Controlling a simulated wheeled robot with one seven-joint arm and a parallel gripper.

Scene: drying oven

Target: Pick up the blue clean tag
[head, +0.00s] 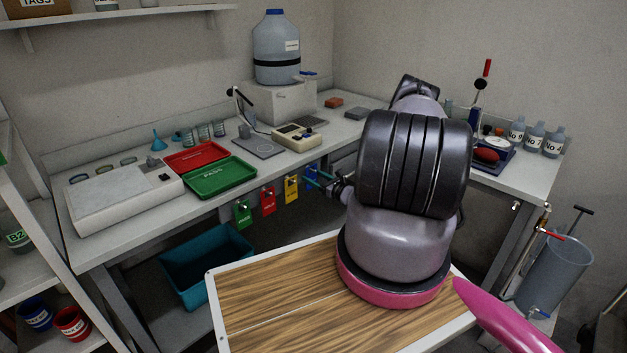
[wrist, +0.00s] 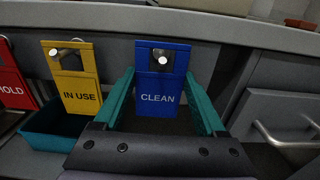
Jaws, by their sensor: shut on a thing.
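The blue tag (wrist: 160,97) marked CLEAN hangs upright on a peg at the bench's front edge in the wrist view. My gripper (wrist: 160,88) has one teal finger against each side edge of the tag and is shut on it. The peg still shows through the hole near the tag's top. In the head view my gripper (head: 318,180) is at the bench front, and a bit of the blue tag (head: 311,171) shows beside it; most of it is hidden.
To the left hang the yellow IN USE tag (wrist: 75,85), the red HOLD tag (wrist: 12,85) and a green tag (head: 243,214). A grey drawer unit (wrist: 275,105) with a bar handle is on the right.

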